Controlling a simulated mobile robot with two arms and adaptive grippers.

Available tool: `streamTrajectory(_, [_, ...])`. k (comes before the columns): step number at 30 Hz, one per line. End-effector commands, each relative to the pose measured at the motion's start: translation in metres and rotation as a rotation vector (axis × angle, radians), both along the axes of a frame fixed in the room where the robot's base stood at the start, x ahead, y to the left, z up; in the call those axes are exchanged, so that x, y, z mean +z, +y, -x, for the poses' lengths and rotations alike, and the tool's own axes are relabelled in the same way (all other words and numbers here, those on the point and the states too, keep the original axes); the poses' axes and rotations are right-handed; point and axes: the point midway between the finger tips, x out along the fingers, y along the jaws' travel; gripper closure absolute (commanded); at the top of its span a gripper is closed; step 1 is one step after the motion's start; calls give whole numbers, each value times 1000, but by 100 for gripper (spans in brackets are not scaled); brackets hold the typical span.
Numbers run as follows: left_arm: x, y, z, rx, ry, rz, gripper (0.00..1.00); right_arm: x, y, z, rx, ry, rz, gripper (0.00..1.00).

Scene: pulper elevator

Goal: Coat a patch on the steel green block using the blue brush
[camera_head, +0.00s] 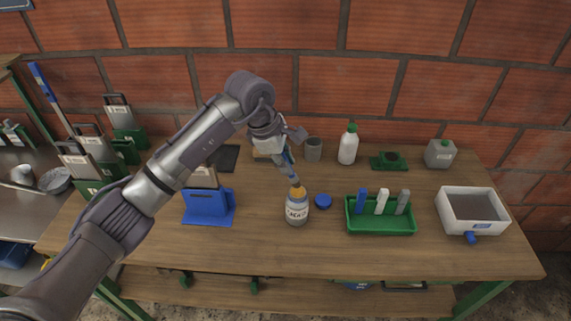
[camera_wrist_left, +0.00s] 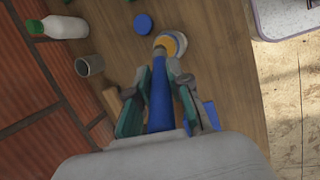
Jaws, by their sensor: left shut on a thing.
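My left gripper (camera_head: 282,148) is shut on the blue brush (camera_wrist_left: 158,105), handle between its fingers; the gripper also shows in the wrist view (camera_wrist_left: 158,92). Several upright steel plates with green bases (camera_head: 124,125) stand at the left; I cannot tell which is the steel green block. My right gripper is not in view.
A blue block (camera_head: 208,208) with a plate stands left of the jar. A blue lid (camera_head: 323,201), a green tray (camera_head: 380,228) with handled tools and a white box (camera_head: 472,190) lie to the right. A grey cup (camera_head: 313,150) and white bottle (camera_head: 348,145) stand behind. The table's front is clear.

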Motion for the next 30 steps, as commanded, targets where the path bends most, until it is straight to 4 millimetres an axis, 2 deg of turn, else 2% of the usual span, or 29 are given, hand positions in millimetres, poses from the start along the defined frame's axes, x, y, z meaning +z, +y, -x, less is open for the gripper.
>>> streamTrajectory(15, [45, 0, -1, 0, -3, 0, 100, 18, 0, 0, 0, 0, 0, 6])
streamTrajectory(30, [50, 0, 0, -1, -2, 1, 100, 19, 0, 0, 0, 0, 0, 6])
